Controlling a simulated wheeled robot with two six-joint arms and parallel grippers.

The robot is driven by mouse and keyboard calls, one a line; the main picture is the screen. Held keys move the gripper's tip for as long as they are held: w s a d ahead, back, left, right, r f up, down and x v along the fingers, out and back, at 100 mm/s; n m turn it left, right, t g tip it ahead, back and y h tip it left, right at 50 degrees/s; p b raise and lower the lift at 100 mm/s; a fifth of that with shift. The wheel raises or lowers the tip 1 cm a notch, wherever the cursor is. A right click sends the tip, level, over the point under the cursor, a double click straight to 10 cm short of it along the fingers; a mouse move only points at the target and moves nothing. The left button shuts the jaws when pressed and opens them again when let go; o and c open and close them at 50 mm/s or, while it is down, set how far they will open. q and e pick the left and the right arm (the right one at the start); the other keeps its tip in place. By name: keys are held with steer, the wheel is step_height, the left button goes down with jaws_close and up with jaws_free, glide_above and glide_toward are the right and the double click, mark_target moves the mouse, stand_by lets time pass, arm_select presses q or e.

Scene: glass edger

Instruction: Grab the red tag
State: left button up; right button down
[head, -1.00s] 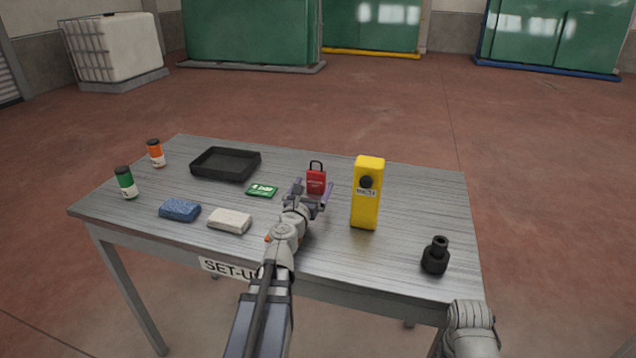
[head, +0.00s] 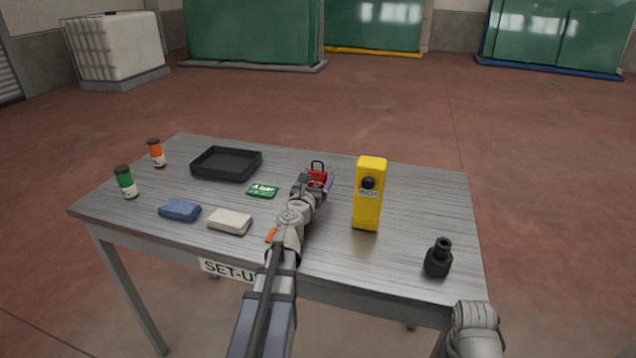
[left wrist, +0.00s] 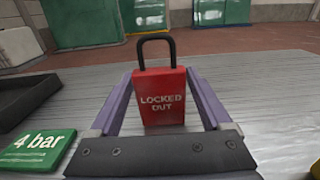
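The red tag (head: 317,176) is padlock-shaped, with a black loop on top, and stands upright on the table. In the left wrist view the tag (left wrist: 162,97) reads "LOCKED OUT" and stands between the two fingers. My left gripper (head: 318,186) is open around it, with a finger on each side. In the left wrist view a gap seems to show between the fingers of the left gripper (left wrist: 158,112) and the tag's sides. In the head view the gripper hides the tag's lower part. My right gripper is out of view.
A yellow box (head: 368,195) with a black knob stands close right of the gripper. A green "4 bar" card (head: 262,190) lies to the left, near a black tray (head: 226,164).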

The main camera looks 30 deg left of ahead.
arm_select(q)
steer(key=c, duration=1)
step_height(320, 180, up, 10)
steer(key=p, duration=1)
